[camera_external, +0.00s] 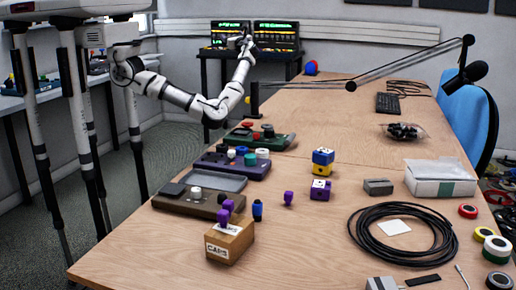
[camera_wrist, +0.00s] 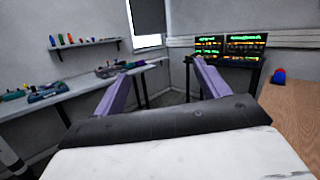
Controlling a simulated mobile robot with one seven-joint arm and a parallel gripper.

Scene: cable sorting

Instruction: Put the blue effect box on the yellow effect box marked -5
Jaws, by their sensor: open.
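A small blue box (camera_external: 323,156) appears to sit directly on a yellow box (camera_external: 322,169) near the middle of the table in the external view. A purple box (camera_external: 320,190) stands just in front of them; whether it touches them is unclear. Any marking such as -5 is too small to read. My gripper (camera_external: 246,42) is raised at the far end, in front of the monitors, well away from the boxes. In the wrist view my gripper (camera_wrist: 160,67) has its two purple fingers spread apart with nothing between them. The boxes are not in the wrist view.
Pedal units (camera_external: 233,165) line the table's left edge. A labelled carton (camera_external: 229,240) with purple plugs stands in front. A coiled black cable (camera_external: 360,240), grey block (camera_external: 378,187) and white box (camera_external: 440,180) lie right. A microphone arm (camera_external: 400,60) spans the table's back.

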